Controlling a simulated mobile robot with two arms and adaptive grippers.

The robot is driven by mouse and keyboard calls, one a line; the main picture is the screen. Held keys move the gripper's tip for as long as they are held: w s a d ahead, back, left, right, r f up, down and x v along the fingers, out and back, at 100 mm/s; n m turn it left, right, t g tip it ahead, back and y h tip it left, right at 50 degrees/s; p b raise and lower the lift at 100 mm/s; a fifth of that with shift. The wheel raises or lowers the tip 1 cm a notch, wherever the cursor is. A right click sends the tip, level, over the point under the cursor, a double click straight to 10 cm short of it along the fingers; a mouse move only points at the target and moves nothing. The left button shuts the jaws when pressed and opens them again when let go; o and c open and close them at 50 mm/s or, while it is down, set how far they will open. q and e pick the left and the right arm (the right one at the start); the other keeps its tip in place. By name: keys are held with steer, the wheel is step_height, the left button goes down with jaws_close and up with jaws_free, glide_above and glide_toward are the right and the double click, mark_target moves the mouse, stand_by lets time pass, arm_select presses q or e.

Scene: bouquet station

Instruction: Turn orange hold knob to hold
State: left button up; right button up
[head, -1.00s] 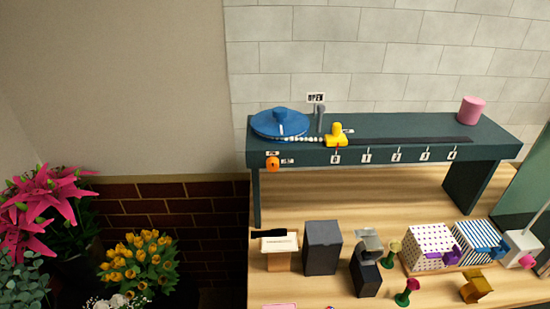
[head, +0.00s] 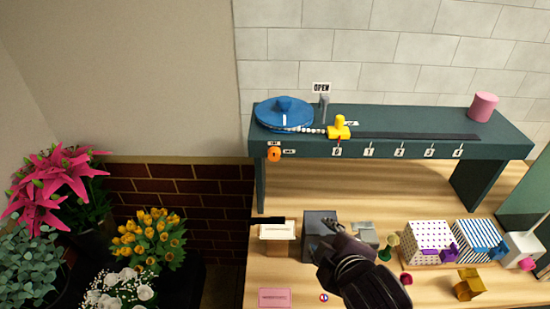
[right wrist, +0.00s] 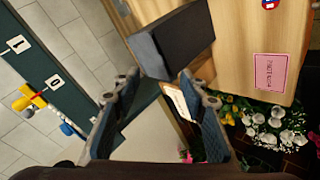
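The orange hold knob (head: 274,154) sits on the front edge of the dark green raised shelf (head: 400,150), at its left end. Small labels are above and to the right of it, too small to read. My right gripper (head: 325,228) is below and to the right of the knob, apart from it, over the dark grey box. In the right wrist view its two fingers (right wrist: 160,95) are spread with nothing held between them. I cannot make out the knob in the right wrist view. My left gripper is not in view.
On the shelf are a blue disc (head: 284,112), a yellow slider (head: 339,128) near mark 0 and a pink cylinder (head: 483,107). Below stand a dark grey box (head: 313,222), a card holder (head: 277,232) and patterned boxes (head: 428,240). Flowers (head: 148,236) fill the lower left.

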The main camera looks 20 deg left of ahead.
steer(key=w+a+r+n+t+y, duration=0.2)
steer(key=w+a+r+n, duration=0.1)
steer(key=a+r+n, duration=0.45)
steer(key=n+t, duration=0.2)
steer(key=n, duration=0.6)
glide_toward(275, 157)
steer(key=w, duration=0.2)
steer(key=shift+y, duration=0.3)
steer(key=shift+s+a+f+p+x, duration=0.15)
steer(key=shift+p+x, duration=0.6)
steer(key=shift+x, duration=0.9)
steer(key=shift+s+a+f+p+x, duration=0.15)
steer(key=shift+p+x, duration=0.55)
steer(key=shift+x, duration=1)
steer(key=shift+w, duration=0.1)
steer(key=shift+c, duration=0.3)
jaws_close()
